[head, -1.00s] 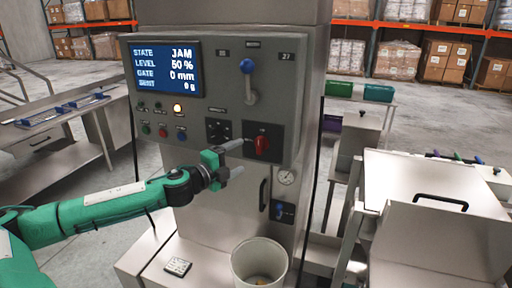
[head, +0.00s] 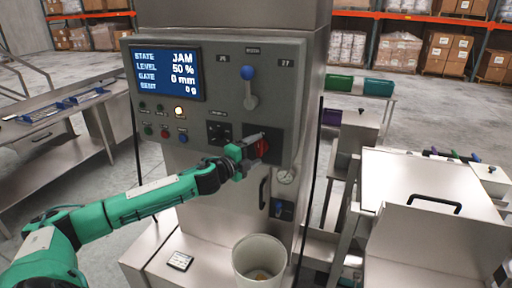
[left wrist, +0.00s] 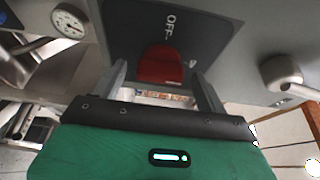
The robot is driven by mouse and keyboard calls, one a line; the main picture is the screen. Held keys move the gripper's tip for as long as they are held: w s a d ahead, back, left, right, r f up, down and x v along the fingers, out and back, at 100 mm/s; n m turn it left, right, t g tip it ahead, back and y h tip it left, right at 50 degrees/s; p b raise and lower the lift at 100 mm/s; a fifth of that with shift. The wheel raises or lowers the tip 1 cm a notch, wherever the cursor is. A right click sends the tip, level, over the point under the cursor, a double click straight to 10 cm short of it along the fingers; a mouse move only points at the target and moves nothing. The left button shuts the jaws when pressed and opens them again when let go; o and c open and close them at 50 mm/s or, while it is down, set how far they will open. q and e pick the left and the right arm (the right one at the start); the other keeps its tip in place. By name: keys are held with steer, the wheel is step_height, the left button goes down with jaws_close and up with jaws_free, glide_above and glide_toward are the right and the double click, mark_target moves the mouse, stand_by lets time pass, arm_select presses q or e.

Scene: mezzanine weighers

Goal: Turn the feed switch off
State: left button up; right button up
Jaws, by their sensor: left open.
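The feed switch is a red rotary knob (head: 260,149) on a dark plate at the lower right of the grey control panel (head: 222,90). In the left wrist view the red knob (left wrist: 161,66) sits below the word OFF on its plate. My left gripper (head: 256,152) is at the knob in the head view and partly covers it. In the left wrist view my open fingers (left wrist: 162,85) stand on either side of the knob, with gaps showing. Whether they touch it I cannot tell. My right gripper is not in view.
The panel's screen (head: 167,73) reads JAM, level 50 %, gate 0 mm. A blue-knobbed lever (head: 249,82) is above the switch, and a black selector (head: 219,133) is to its left. A gauge (head: 286,176) and a white bucket (head: 260,262) are below.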

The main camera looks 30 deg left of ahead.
arm_select(q)
steer(key=shift+w+d, duration=0.1)
steer(key=shift+w, duration=0.3)
steer(key=c, duration=1)
steer(key=shift+f, duration=0.1)
